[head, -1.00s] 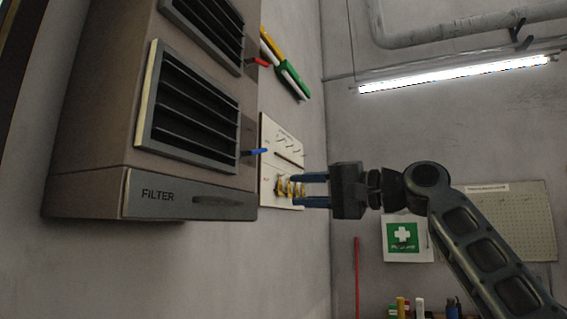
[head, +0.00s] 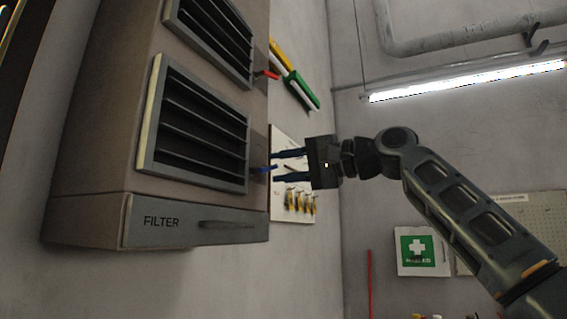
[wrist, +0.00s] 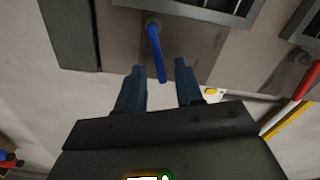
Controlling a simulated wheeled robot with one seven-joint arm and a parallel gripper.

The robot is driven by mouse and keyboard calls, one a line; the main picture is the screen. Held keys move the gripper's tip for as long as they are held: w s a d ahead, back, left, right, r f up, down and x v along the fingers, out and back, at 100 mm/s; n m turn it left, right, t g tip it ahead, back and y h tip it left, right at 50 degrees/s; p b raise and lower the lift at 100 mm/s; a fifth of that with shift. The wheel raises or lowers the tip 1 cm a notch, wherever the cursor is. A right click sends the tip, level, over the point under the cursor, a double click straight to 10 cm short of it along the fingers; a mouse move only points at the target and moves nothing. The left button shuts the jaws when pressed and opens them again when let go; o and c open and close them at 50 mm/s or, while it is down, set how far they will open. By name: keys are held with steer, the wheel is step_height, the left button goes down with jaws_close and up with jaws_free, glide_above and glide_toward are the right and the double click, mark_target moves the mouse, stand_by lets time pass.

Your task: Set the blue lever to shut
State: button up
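The blue lever (head: 262,170) sticks out from the right side of the grey-brown wall unit, beside the lower louvred vent. My gripper (head: 274,167) points left at it, with its two blue fingers apart, one above and one below the lever's height. In the wrist view the blue lever (wrist: 157,52) reaches down from its round pivot, its tip between the fingertips of my gripper (wrist: 160,72). The fingers are open and do not appear to touch it.
A red lever (head: 267,74) sits higher on the unit, beside the upper vent. A drawer marked FILTER (head: 195,222) is below. A pale board (head: 277,207) with yellow items hangs on the wall behind my gripper. A green sign (head: 418,251) is at the right.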

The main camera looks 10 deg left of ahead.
steer(key=shift+a, duration=0.2)
steer(key=shift+c, duration=0.2)
jaws_close()
